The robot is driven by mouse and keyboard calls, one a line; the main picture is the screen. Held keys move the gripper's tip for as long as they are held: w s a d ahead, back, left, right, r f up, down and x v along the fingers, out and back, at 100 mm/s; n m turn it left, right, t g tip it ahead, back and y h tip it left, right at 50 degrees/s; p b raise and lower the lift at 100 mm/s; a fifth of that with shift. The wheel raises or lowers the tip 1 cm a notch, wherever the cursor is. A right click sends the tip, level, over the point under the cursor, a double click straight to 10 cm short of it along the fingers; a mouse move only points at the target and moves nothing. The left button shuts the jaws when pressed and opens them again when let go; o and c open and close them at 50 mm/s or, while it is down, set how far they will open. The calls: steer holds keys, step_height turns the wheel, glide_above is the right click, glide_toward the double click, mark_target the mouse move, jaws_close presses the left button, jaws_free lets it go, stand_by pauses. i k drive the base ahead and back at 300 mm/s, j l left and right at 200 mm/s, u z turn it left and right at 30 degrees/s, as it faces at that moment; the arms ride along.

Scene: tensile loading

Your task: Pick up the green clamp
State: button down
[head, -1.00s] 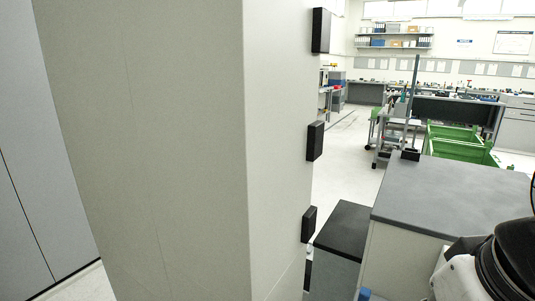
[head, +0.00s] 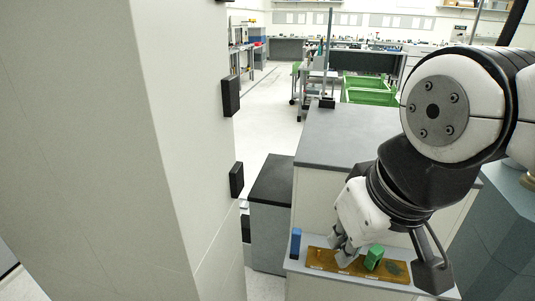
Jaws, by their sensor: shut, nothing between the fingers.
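The green clamp (head: 374,257) is a small upright green block on a brown tray (head: 320,266) at the bottom of the head view. My gripper (head: 341,253) points down over the tray, just left of the clamp in the picture. Its fingers are shut and hold nothing. The clamp is in plain view beside the fingers, and a small gap seems to lie between them. My arm hides part of the bench behind the tray.
A blue upright piece (head: 296,243) stands just left of the tray. A grey-topped bench (head: 335,135) lies behind, with a dark-topped cabinet (head: 272,185) to its left. A tall pale cabinet (head: 120,150) fills the left side. Green crates (head: 370,90) stand farther back.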

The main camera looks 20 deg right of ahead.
mark_target(374, 255)
steer(key=z, duration=0.7)
steer(key=k+l+u, duration=0.15)
steer(key=l, duration=0.25)
steer(key=i, duration=0.05)
